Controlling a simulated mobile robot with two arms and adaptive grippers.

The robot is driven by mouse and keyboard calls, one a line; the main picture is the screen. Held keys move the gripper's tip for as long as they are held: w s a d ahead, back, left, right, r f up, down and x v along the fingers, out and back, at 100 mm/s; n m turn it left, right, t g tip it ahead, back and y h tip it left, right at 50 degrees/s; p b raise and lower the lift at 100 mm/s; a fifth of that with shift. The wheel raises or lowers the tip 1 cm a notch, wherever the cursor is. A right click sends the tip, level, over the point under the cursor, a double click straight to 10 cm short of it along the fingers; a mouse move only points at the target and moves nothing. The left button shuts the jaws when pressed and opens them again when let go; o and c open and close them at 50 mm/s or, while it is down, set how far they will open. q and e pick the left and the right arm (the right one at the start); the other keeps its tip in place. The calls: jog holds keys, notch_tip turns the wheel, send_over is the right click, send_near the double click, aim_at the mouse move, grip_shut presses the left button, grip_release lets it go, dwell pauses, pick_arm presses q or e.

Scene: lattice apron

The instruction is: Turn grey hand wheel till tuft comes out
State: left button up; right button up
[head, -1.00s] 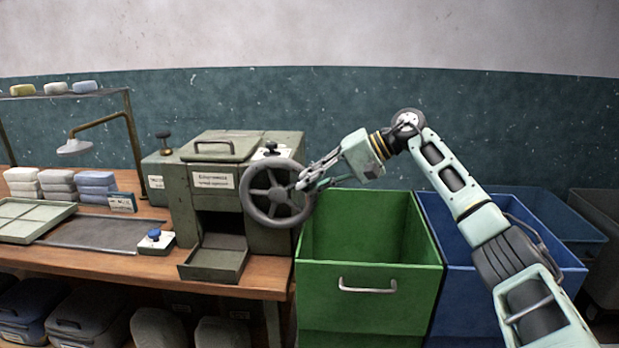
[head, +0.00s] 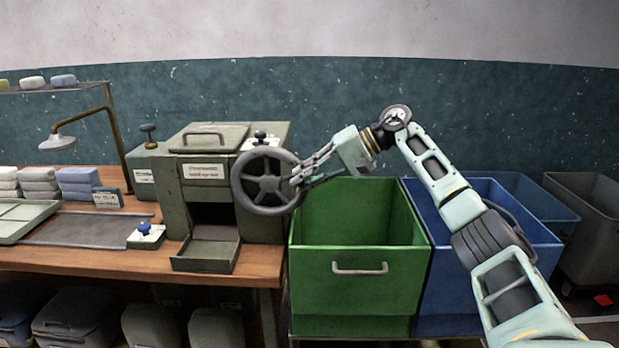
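The grey hand wheel (head: 268,181) is on the front right of a green-grey metal machine (head: 205,172) on the bench. My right gripper (head: 297,178) is at the wheel's right rim, with its fingers around or against the rim; I cannot tell whether they are closed on it. Below the machine's dark opening, an outlet tray (head: 205,249) sticks out at the front. The tray looks empty and no tuft shows in it. My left gripper is out of view.
A green bin (head: 357,290) stands right of the bench, under my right forearm, with a blue bin (head: 448,312) beside it. A lamp (head: 56,143), stacked pads (head: 78,182) and a blue-knobbed box (head: 146,236) are left of the machine.

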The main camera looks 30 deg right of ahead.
jog(key=o, duration=0.4)
jog(key=shift+w+a+f, duration=0.2)
jog(key=shift+w+a, duration=0.4)
jog(key=shift+a, duration=0.05)
jog(key=shift+s+d+r, duration=0.2)
jog(key=shift+s+d, duration=0.15)
jog(key=shift+d, duration=0.15)
jog(key=v, duration=1.1)
jog(key=shift+s+d+r, duration=0.15)
jog(key=shift+d+r, duration=0.05)
